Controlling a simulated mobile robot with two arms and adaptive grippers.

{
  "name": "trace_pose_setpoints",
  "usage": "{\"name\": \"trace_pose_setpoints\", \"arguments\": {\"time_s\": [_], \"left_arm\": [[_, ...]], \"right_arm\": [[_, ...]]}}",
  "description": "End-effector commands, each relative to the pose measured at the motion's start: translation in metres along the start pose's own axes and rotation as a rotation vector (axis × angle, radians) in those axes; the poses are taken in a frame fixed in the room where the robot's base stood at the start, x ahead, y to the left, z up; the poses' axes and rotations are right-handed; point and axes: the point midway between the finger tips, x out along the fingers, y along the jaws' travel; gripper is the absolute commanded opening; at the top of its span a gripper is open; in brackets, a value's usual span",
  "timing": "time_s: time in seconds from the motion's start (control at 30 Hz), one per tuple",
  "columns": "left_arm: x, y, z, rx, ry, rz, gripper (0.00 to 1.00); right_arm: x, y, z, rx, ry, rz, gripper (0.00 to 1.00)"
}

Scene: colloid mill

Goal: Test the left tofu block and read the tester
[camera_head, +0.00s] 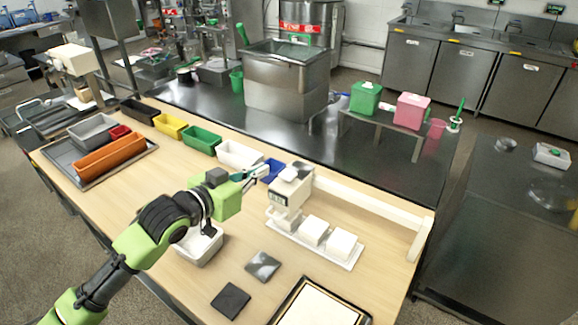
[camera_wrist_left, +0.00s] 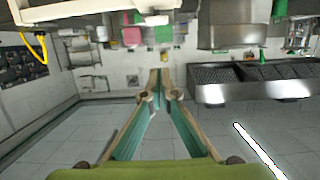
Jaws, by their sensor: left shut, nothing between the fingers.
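A white tester (camera_head: 290,188) with a small dark display (camera_head: 279,199) stands on the wooden table; its reading is too small to make out. The left tofu block (camera_head: 289,222) sits under the tester's head, partly hidden, and I cannot tell whether the probe touches it. Two more white tofu blocks, the middle one (camera_head: 313,231) and the right one (camera_head: 342,244), sit beside it on a white tray (camera_head: 345,262). My left gripper (camera_head: 262,171) is shut and empty, just left of the tester's top. Its closed fingers also show in the left wrist view (camera_wrist_left: 160,76). My right gripper is not seen.
Several coloured bins, including a green one (camera_head: 202,139) and a white one (camera_head: 240,155), line the table's back edge. A white tub (camera_head: 199,246) stands below my left arm. A white rail (camera_head: 366,204) runs behind the tray.

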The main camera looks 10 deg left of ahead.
Motion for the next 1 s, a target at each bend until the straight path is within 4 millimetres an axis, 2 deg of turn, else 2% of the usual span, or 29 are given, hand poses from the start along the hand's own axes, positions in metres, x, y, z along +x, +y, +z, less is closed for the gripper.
{"name": "trace_pose_setpoints", "arguments": {"time_s": [0.13, 0.27, 0.47, 0.63, 0.97, 1.0], "left_arm": [[0.0, 0.0, 0.001, 0.0, -0.001, 0.0, 0.0], [0.001, 0.0, 0.001, -0.001, -0.001, 0.0, 0.0], [0.017, 0.0, -0.001, -0.004, -0.001, -0.001, 0.0], [0.046, 0.0, -0.002, -0.003, -0.001, -0.001, 0.0], [0.099, 0.0, -0.001, -0.001, -0.002, -0.001, 0.0], [0.103, 0.0, 0.003, -0.002, -0.006, -0.001, 0.0]], "right_arm": [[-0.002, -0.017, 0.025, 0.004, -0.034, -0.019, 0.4], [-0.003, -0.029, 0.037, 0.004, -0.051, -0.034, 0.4], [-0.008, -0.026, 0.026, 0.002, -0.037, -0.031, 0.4], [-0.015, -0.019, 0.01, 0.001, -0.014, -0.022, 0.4], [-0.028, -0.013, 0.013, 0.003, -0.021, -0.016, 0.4], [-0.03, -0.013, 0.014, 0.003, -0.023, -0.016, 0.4]]}}
